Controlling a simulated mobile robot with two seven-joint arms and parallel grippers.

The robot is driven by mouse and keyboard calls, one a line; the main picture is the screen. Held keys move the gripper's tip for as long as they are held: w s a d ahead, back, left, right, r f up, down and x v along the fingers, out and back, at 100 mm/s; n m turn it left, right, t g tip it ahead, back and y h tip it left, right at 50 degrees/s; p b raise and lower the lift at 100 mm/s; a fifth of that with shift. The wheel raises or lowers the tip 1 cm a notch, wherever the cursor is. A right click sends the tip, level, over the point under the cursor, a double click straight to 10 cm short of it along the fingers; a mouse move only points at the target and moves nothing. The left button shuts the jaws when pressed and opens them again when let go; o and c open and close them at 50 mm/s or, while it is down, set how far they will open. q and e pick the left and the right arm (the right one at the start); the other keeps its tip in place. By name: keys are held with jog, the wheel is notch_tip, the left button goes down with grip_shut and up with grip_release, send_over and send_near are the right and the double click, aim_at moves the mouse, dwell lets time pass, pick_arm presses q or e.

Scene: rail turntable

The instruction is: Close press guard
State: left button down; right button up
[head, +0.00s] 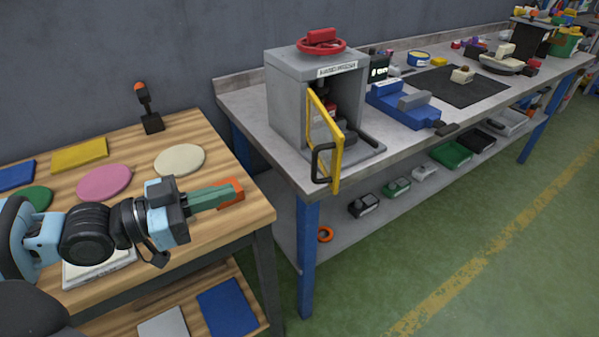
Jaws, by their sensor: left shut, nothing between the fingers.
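The press (290,98) is a grey box with a red handwheel on top, standing at the near end of the grey workbench. Its guard (338,150) is a yellow-framed door with a black handle (320,163). The guard stands open, swung outward towards the front, and the inside of the press shows. My left gripper (238,190) is over the wooden table, left of the press and apart from the guard. Its green fingers with orange tips are shut and empty. My right gripper is not in view.
The wooden table (130,140) holds coloured discs, plates and a black stand with an orange top (150,110). A blue vice (405,105) stands right of the press on the workbench (240,102). A lower shelf holds several bins. The green floor in front is clear.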

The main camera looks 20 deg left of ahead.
pick_arm(q)
jog(key=p+x, duration=0.2)
jog(key=x, duration=1.2)
dwell(0.4)
jog(key=shift+w+d, duration=0.1)
dwell(0.4)
